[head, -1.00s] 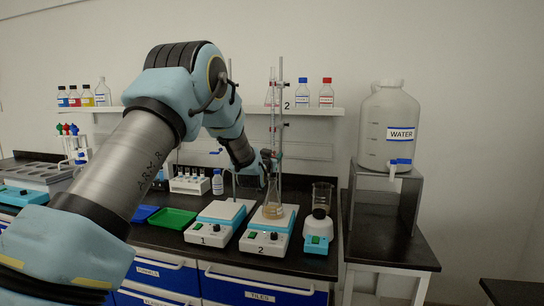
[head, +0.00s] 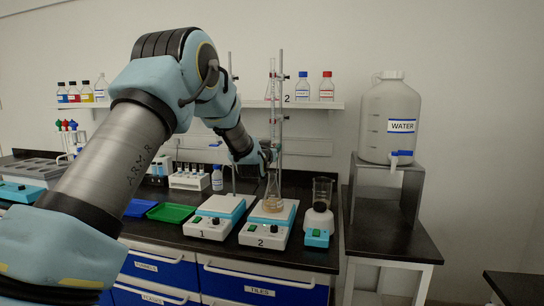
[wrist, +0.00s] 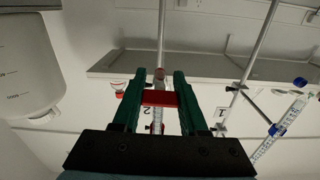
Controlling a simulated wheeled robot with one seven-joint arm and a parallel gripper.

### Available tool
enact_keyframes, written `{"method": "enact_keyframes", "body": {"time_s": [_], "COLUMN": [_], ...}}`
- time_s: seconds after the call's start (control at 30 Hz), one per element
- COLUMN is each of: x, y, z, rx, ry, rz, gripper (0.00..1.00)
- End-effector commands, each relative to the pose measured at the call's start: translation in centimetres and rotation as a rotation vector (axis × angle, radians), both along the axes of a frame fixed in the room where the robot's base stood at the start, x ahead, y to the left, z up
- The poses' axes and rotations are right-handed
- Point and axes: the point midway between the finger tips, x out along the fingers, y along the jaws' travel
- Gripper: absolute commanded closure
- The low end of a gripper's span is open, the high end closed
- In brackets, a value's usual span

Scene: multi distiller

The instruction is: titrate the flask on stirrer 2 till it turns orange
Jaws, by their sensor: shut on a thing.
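The glass flask (head: 272,198) stands on stirrer 2 (head: 266,230), with a shallow, pale tan liquid in it. Above it a burette (head: 273,92) is held upright on a metal stand (head: 281,72). My gripper (head: 270,154) is at the lower part of this burette, just above the flask. In the wrist view my gripper's green fingers (wrist: 158,98) are shut on a red stopcock handle (wrist: 160,97), with the burette tube behind it. The stopcock's exact angle and any drops are too small to tell.
Stirrer 1 (head: 213,218) stands close on the left, with its own stand. A small device with a dark-filled beaker (head: 322,194) is on the right. The shelf (head: 310,105) holds bottles. A water tank (head: 390,118) stands on a riser at the right.

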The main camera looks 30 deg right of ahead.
Motion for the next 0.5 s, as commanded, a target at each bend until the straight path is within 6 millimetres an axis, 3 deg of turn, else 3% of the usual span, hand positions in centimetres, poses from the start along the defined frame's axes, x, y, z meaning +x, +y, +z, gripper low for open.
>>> {"method": "enact_keyframes", "body": {"time_s": [0.5], "x": [-0.03], "y": [-0.01], "z": [-0.03], "rx": [-0.04], "ry": [0.039], "rz": [0.0], "gripper": [1.0]}}
